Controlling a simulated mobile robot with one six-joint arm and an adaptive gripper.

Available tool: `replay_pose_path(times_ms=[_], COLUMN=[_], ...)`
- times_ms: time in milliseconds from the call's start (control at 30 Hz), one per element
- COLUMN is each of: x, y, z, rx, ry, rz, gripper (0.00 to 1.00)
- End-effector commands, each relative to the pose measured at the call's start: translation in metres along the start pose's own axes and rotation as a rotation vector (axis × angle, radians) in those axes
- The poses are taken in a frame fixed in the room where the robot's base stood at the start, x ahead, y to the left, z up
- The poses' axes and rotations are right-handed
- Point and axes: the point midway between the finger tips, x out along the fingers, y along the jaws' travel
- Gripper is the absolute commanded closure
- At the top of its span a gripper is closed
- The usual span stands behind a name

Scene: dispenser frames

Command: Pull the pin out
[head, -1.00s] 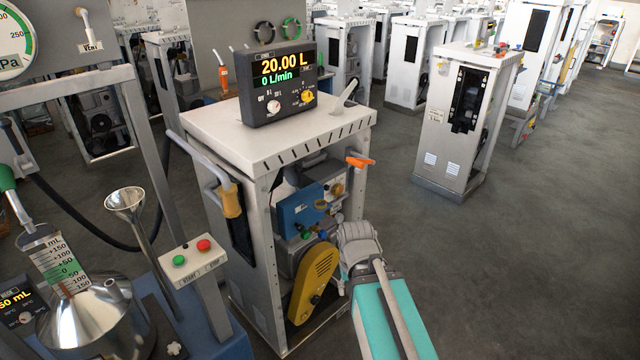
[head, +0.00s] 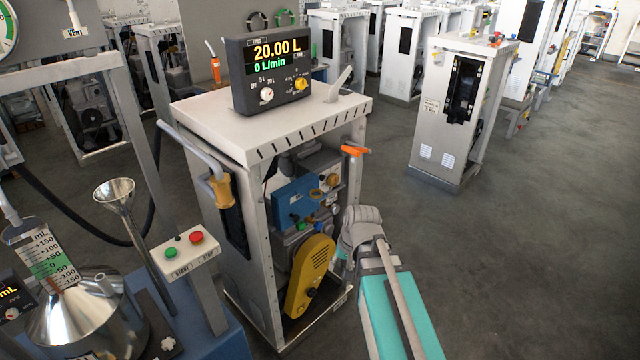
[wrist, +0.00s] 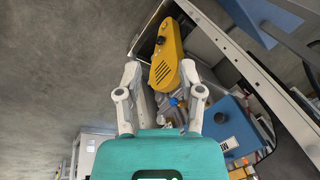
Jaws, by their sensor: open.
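The open-fronted dispenser cabinet (head: 237,135) stands at the centre of the head view. Inside are a blue box (head: 294,202) with a small brass ring (head: 317,194) on its front and a yellow cover (head: 311,275) below. I cannot tell for sure which part is the pin. My arm reaches to the right of the opening. In the wrist view my gripper (wrist: 159,76) is open, its fingers apart with nothing held. The yellow cover (wrist: 166,55) shows beyond the fingertips, and the blue box (wrist: 229,122) is to the right of the fingers.
An orange lever (head: 353,151) sticks out from the cabinet's upper right edge. A display (head: 270,75) reading 20.00 L stands on top. A button box (head: 185,253), a funnel (head: 116,193) and a steel vessel (head: 85,310) are on the left. The floor (head: 540,250) to the right is clear.

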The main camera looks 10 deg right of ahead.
Motion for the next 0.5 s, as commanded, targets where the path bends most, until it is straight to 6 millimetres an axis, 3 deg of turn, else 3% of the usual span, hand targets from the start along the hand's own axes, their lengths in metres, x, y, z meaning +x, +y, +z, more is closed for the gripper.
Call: replay_pose_path(times_ms=[33, 200, 500], x=[0.015, 0.034, 0.041], y=[-0.004, -0.023, -0.038], z=[-0.016, -0.063, -0.157], rx=[0.059, 0.318, 0.819], ry=[0.014, 0.048, 0.009], rz=[-0.054, -0.289, -0.739], gripper=[0.51, 0.51, 0.51])
